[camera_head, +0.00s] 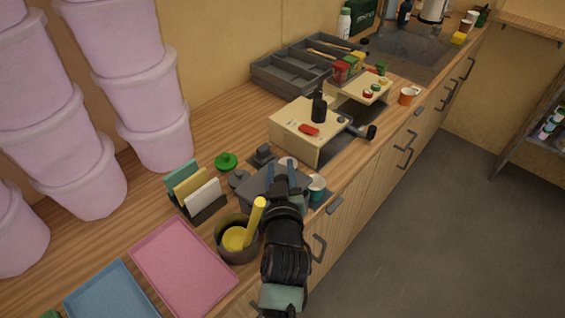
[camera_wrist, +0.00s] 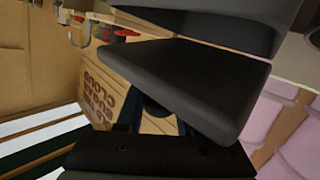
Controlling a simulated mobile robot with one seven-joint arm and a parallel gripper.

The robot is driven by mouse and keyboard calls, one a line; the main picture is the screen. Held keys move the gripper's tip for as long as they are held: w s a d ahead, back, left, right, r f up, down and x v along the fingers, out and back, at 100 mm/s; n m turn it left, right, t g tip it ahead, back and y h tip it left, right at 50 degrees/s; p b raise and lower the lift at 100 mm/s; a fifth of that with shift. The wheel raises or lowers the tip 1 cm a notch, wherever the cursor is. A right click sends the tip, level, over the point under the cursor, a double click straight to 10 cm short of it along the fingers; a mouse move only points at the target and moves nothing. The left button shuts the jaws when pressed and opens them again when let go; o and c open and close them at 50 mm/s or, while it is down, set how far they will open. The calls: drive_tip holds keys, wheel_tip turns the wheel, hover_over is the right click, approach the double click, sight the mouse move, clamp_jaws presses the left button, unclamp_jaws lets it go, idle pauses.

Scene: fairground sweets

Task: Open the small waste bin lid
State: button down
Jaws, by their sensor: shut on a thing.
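The small waste bin (camera_head: 258,187) is a dark grey box on the wooden counter, partly hidden behind my arm in the head view. My gripper (camera_wrist: 155,118) is shut on the lid, though the contact is mostly hidden. I cannot tell how far the lid is raised.
A dark pot (camera_head: 237,248) with a yellow handle stands close in front of the bin. A teal cup (camera_head: 317,188) is just right of it. A card rack (camera_head: 208,211) stands left, and a wooden stand (camera_head: 290,128) behind. Pink tubs (camera_head: 160,140) are stacked at left.

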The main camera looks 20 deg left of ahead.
drive_tip(key=c, duration=0.5)
unclamp_jaws()
drive_tip(key=shift+c, duration=0.2)
drive_tip(key=f+b, duration=0.1)
drive_tip(key=b, duration=0.2)
drive_tip(key=shift+d+f+t, duration=0.1)
drive_tip(key=shift+d+t, duration=0.1)
drive_tip(key=shift+t, duration=0.1)
drive_tip(key=m+b, duration=0.1)
drive_tip(key=b, duration=0.2)
drive_tip(key=f+m+t+y+b, duration=0.1)
drive_tip(key=b, duration=0.2)
drive_tip(key=shift+s+d+f, duration=0.2)
drive_tip(key=shift+d+f, duration=0.05)
drive_tip(key=shift+d, duration=0.15)
drive_tip(key=b+v, duration=0.4)
drive_tip(key=v, duration=0.9)
drive_tip(key=w+d+r+t+h+p, duration=0.1)
drive_tip(key=d+r+t+p, duration=0.1)
drive_tip(key=r, duration=1.2)
drive_tip(key=w+d+r+m+t+h+p, duration=0.1)
drive_tip(key=w+d+r+t+p, duration=0.1)
drive_tip(key=r, duration=1.2)
drive_tip(key=shift+w+d+r+t+p, duration=0.45)
drive_tip(key=shift+d+t, duration=0.35)
drive_tip(key=shift+t, duration=0.4)
drive_tip(key=shift+s+f, duration=0.1)
